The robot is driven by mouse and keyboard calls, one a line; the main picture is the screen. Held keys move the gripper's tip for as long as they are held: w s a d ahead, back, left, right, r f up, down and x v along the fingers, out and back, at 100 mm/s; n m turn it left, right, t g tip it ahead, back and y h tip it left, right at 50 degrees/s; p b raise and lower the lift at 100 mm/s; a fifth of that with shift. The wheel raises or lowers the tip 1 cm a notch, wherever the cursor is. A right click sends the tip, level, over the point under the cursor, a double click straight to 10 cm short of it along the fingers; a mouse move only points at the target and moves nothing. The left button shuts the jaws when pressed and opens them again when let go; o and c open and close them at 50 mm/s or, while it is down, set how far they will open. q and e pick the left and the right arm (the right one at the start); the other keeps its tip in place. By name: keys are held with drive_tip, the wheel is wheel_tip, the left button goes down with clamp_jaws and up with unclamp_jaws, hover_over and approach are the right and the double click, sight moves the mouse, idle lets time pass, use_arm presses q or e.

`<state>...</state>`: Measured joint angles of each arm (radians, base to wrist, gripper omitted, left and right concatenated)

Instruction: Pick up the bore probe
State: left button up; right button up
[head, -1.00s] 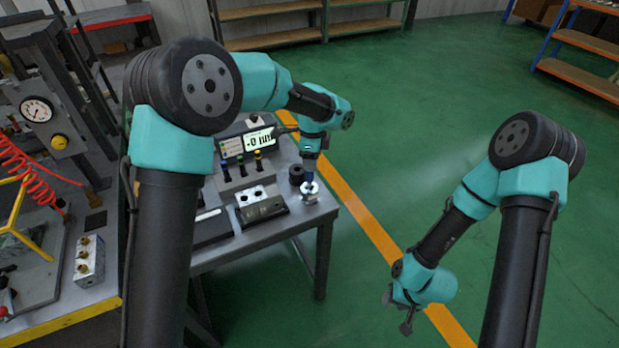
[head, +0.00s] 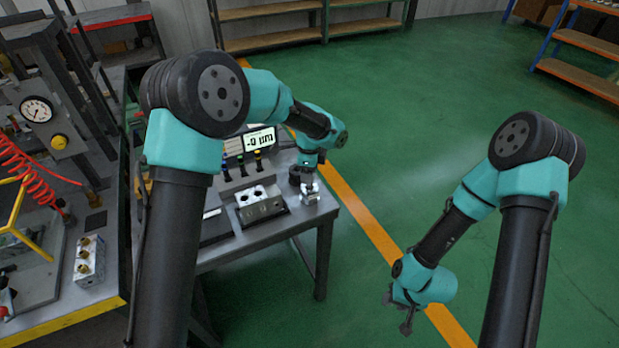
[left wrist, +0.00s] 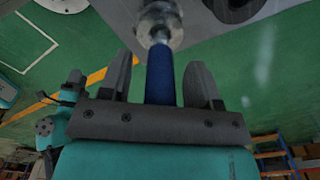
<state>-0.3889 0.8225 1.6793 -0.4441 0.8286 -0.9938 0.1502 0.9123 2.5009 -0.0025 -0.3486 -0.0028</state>
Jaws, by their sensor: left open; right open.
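The bore probe (left wrist: 161,78) shows in the left wrist view as a blue handle, with its lower end at a silver metal ring piece (left wrist: 158,22). My left gripper (left wrist: 158,78) is open, with one finger on each side of the blue handle and visible gaps to it. In the head view my left gripper (head: 308,177) is low over the right end of the grey bench and covers most of the probe. The silver piece (head: 310,196) shows below it. My right gripper (head: 401,304) is open and empty, over the green floor away from the bench.
A silver valve block (head: 258,203) with bores sits on the grey bench (head: 236,250), left of the probe. Behind it are a rack of coloured-top tools (head: 241,166) and a gauge display (head: 259,140). A dark round piece (head: 296,174) stands close beside my left gripper.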

use_arm(q)
drive_tip(key=shift+c, duration=0.3)
clamp_jaws()
idle(0.5)
